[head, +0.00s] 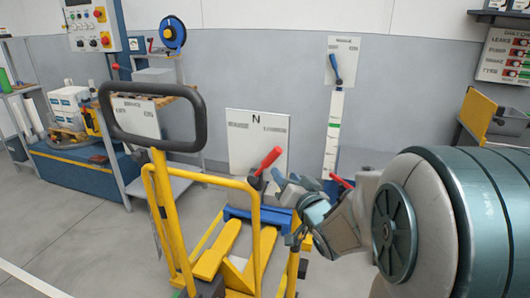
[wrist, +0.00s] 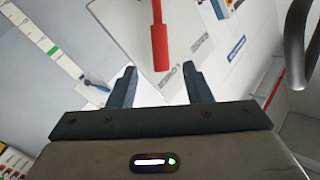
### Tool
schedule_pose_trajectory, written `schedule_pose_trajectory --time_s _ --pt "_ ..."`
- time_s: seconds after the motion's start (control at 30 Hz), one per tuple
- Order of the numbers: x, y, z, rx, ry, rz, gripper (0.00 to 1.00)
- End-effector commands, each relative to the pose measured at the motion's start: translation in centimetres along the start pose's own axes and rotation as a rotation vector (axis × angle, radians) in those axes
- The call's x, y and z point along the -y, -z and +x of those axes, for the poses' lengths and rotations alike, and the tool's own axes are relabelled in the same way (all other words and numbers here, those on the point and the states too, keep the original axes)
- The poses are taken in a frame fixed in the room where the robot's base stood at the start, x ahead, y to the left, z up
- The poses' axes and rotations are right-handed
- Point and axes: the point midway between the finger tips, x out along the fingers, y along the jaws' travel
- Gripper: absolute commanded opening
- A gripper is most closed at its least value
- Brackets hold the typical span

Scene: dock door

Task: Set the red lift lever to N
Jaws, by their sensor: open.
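My gripper (head: 275,184) is just right of and below the lever's red grip in the head view. In the wrist view the red lever (wrist: 160,45) hangs from the top edge, its free end near the gap between the open fingertips (wrist: 160,70). The fingers do not visibly touch it.
The truck's black loop handle (head: 153,145) rises left of the lever. A second red lever (head: 341,181) shows behind my wrist. A gauge post with a blue lever (head: 335,70) stands behind. Shelves and a control box (head: 90,25) are at left; open floor lies at lower left.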

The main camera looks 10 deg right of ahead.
Motion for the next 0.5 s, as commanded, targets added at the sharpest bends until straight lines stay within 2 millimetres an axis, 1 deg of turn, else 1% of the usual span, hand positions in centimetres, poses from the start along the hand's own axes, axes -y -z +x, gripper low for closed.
schedule_pose_trajectory --time_s 0.03,0.5 --pt "0.2 0.2 0.5 0.004 0.0 0.002 0.45" --pt "0.3 0.5 2.4 0.006 0.006 0.005 0.45"
